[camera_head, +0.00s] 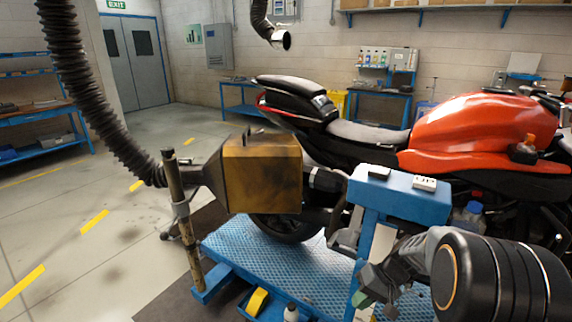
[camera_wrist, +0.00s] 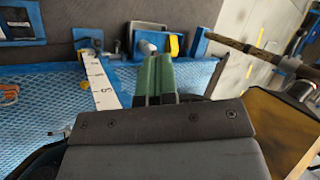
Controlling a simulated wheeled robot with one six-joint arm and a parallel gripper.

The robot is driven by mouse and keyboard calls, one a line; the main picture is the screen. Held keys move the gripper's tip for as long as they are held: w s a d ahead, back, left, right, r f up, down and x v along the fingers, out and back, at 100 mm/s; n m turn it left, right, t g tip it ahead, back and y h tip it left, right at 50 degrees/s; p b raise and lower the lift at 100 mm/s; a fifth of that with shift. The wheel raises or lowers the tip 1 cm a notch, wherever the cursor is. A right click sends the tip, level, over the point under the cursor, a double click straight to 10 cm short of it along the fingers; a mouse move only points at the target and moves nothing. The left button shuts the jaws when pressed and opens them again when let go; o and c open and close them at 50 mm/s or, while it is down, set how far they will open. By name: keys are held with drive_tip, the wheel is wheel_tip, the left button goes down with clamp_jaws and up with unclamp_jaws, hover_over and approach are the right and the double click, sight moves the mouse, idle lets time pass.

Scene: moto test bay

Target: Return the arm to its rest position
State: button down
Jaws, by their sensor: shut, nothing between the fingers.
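My gripper (camera_head: 362,299) is low at the front of the blue work platform in the head view, below the blue stand. In the wrist view its two green fingers (camera_wrist: 156,62) lie side by side, shut with nothing between them. My arm (camera_head: 490,275) reaches in from the lower right of the head view and is bent, with the gripper to its left. The fingertips point toward a blue tray (camera_wrist: 186,46) holding a white bottle (camera_wrist: 146,47) and a yellow item (camera_wrist: 173,44). I cannot tell how far the fingertips are from them.
A blue stand (camera_head: 390,196) rises close behind my gripper. The orange motorcycle (camera_head: 470,135) stands behind it on the platform (camera_head: 290,265). A yellow exhaust box (camera_head: 262,172) with a black hose (camera_head: 90,100) is to the left. The floor at far left is clear.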

drive_tip(key=s+a+r+t+h+p, duration=0.1)
drive_tip(key=s+r+h+p, duration=0.1)
drive_tip(key=r, duration=0.6)
drive_tip(key=s+a+r+t+h+p, duration=0.1)
drive_tip(key=s+r+t+h+p, duration=0.1)
drive_tip(key=s+r+p, duration=0.3)
drive_tip(key=s+a+r+n+t+h+p, duration=0.1)
drive_tip(key=s+r+h+p, duration=0.1)
drive_tip(key=r, duration=0.9)
drive_tip(key=shift+s+r+h+p, duration=0.35)
drive_tip(key=shift+s+p, duration=0.45)
drive_tip(key=shift+p, duration=0.6)
